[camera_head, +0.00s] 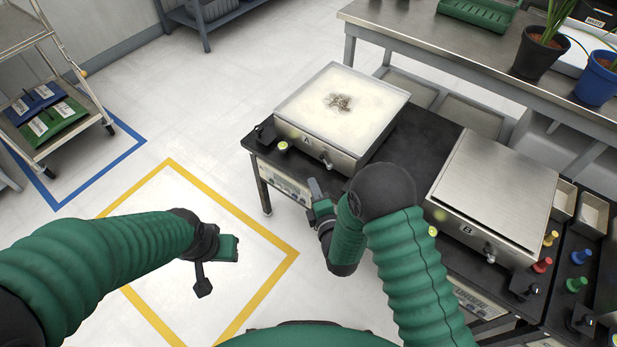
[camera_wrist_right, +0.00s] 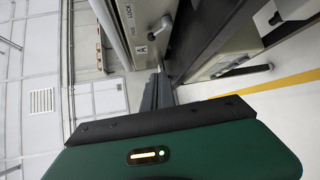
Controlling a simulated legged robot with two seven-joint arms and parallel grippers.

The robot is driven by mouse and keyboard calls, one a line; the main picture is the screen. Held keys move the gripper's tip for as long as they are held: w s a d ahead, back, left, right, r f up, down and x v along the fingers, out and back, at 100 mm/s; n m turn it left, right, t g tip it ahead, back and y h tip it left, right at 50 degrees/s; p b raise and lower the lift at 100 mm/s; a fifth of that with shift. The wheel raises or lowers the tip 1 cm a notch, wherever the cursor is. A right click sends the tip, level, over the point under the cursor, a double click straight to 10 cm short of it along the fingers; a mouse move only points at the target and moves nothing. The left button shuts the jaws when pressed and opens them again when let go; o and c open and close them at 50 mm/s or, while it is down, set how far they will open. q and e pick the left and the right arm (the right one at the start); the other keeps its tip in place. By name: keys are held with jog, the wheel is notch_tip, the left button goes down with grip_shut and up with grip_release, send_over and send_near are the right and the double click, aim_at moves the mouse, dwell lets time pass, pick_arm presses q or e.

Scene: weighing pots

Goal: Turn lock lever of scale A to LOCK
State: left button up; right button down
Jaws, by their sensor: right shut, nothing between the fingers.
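Scale A (camera_head: 316,138) stands on the black table with a spill of dirt on its pale top plate. Its silver lock lever (camera_head: 326,159) sticks out of the front panel. In the right wrist view the lever (camera_wrist_right: 160,25) shows near the A tag and the LOCK lettering (camera_wrist_right: 125,25); its exact setting is hard to tell. My right gripper (camera_head: 314,187) is shut and empty, in front of and below the lever, apart from it. Its fingers also show in the wrist view (camera_wrist_right: 158,92). My left gripper (camera_head: 218,255) hangs over the floor, away from the scales; its jaws are unclear.
Scale B (camera_head: 497,190) stands to the right on the same table (camera_head: 425,135), with coloured pegs (camera_head: 577,284) beside it. A grey bench (camera_head: 430,35) with potted plants (camera_head: 540,50) is behind. A cart (camera_head: 50,80) stands at left. The yellow-marked floor (camera_head: 165,240) is clear.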

aim_at(325, 161)
jog(key=b+x, duration=0.2)
jog(key=x, duration=0.3)
jog(key=b+x, duration=0.1)
jog(key=x, duration=0.4)
jog(key=shift+a+b, duration=0.25)
jog(key=shift+b, duration=0.1)
jog(key=d, duration=0.3)
jog(key=shift+d+r+b, duration=0.2)
jog(key=shift+r+b, duration=0.15)
jog(key=shift+r, duration=0.05)
jog(key=shift+d+r, duration=0.15)
jog(key=shift+d, duration=0.15)
jog(key=shift+b, duration=0.35)
jog(key=shift+s+t, duration=0.1)
jog(key=shift+t, duration=0.2)
